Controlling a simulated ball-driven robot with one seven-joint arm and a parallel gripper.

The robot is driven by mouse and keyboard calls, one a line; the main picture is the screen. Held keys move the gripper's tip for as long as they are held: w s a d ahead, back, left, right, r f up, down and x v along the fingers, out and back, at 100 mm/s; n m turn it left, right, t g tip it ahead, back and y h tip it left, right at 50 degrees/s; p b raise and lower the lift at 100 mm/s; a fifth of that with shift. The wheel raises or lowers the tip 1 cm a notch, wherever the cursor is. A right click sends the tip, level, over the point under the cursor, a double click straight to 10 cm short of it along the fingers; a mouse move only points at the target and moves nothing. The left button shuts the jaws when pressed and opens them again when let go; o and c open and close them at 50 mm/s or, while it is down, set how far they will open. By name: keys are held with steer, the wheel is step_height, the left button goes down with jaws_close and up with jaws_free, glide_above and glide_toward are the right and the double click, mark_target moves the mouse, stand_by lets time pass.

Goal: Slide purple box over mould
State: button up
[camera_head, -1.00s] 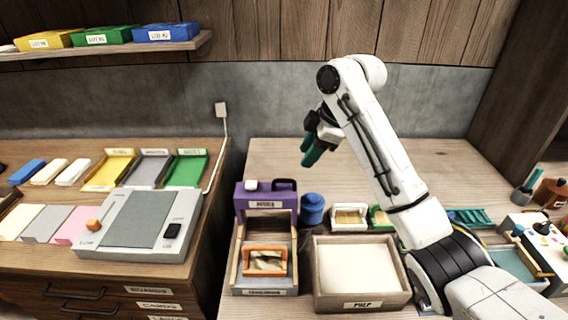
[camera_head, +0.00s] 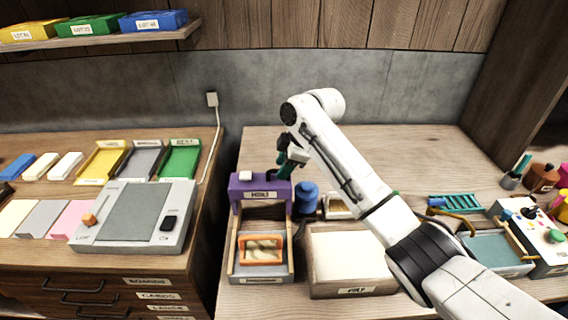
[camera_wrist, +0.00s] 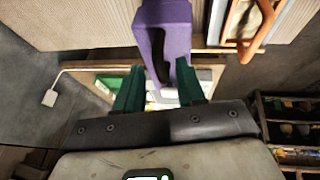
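The purple box (camera_head: 262,190) stands at the back of a wooden-sided bay, with a label on its front and a white block on top. The mould, an orange frame with a pale sheet (camera_head: 262,249), sits in the bay in front of it. My gripper (camera_head: 291,163) is at the box's top right, by the dark handle, which it mostly hides. In the wrist view the purple box (camera_wrist: 163,25) reaches down to my two green fingers (camera_wrist: 160,92). The fingers are apart, with the box's lower end close to the right finger. Contact cannot be told.
A blue round jar (camera_head: 307,198) stands just right of the purple box. A pulp tray (camera_head: 352,291) is right of the bay. A grey press-like device (camera_head: 137,217) is on the left counter. The table behind my arm (camera_head: 400,150) is clear.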

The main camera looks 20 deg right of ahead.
steer(key=shift+c, duration=0.2)
jaws_close()
stand_by(0.5)
